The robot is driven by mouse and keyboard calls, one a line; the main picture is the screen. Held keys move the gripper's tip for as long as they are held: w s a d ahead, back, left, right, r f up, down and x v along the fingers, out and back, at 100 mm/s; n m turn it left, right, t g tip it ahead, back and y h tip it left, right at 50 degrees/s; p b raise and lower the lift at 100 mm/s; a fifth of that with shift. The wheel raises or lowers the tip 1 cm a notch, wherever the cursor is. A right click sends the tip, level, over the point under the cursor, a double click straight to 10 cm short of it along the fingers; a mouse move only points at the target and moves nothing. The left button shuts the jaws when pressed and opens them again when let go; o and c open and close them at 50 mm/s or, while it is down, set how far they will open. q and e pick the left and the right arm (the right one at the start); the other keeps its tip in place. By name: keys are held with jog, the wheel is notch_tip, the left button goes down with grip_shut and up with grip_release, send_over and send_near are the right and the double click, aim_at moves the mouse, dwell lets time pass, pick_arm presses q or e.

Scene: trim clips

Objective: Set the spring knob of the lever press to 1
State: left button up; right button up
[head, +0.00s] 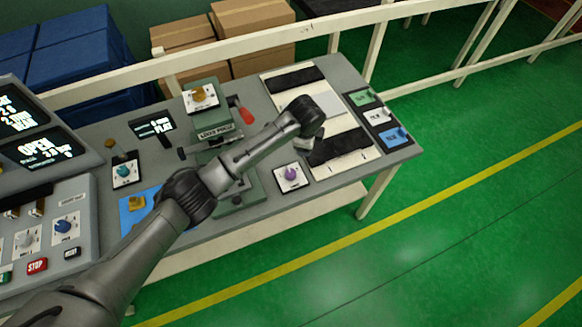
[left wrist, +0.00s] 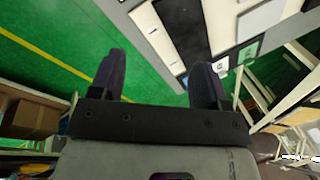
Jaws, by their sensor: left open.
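The lever press (head: 211,133) is a green machine with a name label, on the grey bench in the head view. A yellow knob (head: 200,95) on a white dial plate sits at its top. A purple knob (head: 291,174) on a white plate is on the bench right of the press base. I cannot read which is the spring knob or its setting. My left arm crosses in front of the press, hiding part of it. My left gripper (left wrist: 158,62) is open and empty in the left wrist view, away from both knobs. My right gripper is not in view.
A red-handled lever (head: 244,115) is beside the press. A control console (head: 37,215) with screens and knobs stands left. Pale panels with black strips (head: 292,82) and coloured switch plates (head: 379,116) lie on the right of the bench. A white rail runs behind.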

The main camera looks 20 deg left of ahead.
aim_at(291, 173)
pick_arm(q)
jog(key=a+f+m+g+b, duration=0.1)
jog(key=f+m+b, duration=0.2)
jog(key=f, duration=0.3)
jog(key=s+a+f+m+g+b, duration=0.1)
jog(key=a+f+m+b, duration=0.1)
jog(key=f+b, duration=0.3)
jog(key=a+f+m+g+b, duration=0.1)
jog(key=f+m+b, duration=0.3)
jog(key=f, duration=0.5)
jog(key=shift+s+a+f, duration=0.15)
jog(key=shift+a, duration=0.15)
jog(key=shift+c, duration=0.4)
jog(key=c, duration=0.8)
